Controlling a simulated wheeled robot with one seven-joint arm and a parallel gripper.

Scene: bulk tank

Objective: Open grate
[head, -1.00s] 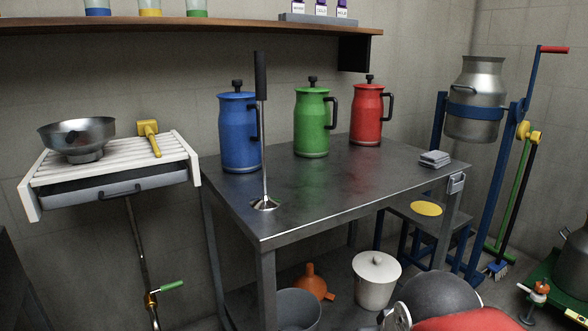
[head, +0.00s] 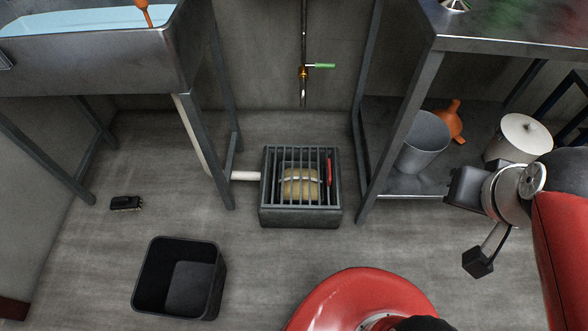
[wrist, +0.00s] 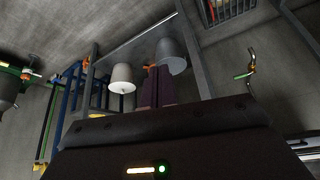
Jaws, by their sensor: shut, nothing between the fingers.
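The grate (head: 284,155) lies flat and closed over a dark grey floor box (head: 272,218) in the middle of the head view. Its bars run front to back, and a red handle (head: 328,171) stands at its right side. A yellowish object (head: 300,186) with a pale band shows between the bars. In the wrist view the grate (wrist: 222,12) is cut off by the top edge. My gripper (wrist: 158,70) shows in the wrist view, its dark fingers together and empty. It is apart from the grate; in the head view my arm is at the right, well away from the box.
A steel table (head: 392,120) stands right of the box, with a grey bucket (head: 424,142), orange funnel and white pot (head: 521,137) beneath. A water-filled sink (head: 150,65) is at the left. A black bin (head: 222,272) and brush (head: 125,203) lie on the floor. Floor before the box is clear.

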